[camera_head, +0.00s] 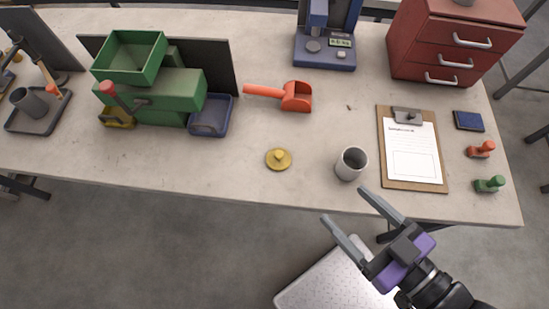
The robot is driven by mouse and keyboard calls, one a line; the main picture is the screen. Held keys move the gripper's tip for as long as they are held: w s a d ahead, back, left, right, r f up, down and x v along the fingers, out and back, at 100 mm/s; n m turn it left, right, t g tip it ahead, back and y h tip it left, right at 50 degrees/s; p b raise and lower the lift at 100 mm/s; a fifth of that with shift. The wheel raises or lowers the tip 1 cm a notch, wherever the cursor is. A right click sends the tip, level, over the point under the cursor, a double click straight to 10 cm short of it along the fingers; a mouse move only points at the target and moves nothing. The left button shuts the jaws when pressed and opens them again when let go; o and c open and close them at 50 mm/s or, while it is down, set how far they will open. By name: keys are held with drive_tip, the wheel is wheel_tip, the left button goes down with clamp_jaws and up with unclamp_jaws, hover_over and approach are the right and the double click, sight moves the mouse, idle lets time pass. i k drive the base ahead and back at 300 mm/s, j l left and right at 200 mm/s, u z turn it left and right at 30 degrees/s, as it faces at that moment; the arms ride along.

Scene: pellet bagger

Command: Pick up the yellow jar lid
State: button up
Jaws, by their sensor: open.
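The yellow jar lid (279,160) lies flat near the front edge of the workbench, with a small knob at its centre. My gripper (344,204) is at the front edge of the bench, to the right of the lid and nearer to me. Its two long grey fingers are spread apart and point up and left in the picture. Nothing is between them. The gripper and the lid are clearly apart, and the lid is fully in view.
A grey cup (351,163) stands right of the lid, close to my fingertips. A clipboard (441,172) lies further right. An orange scoop (296,97) lies behind the lid. A green machine (170,95) and blue tray (211,115) stand left. Bench around the lid is clear.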

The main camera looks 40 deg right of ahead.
sight(279, 159)
drive_tip(key=z, duration=1.35)
drive_tip(key=k+j+u, duration=0.2)
drive_tip(key=k+j, duration=0.15)
drive_tip(key=k+j+u, duration=0.15)
drive_tip(key=k+j, duration=0.2)
drive_tip(key=k+j+u, duration=0.2)
drive_tip(key=j, duration=0.35)
drive_tip(key=k, duration=0.1)
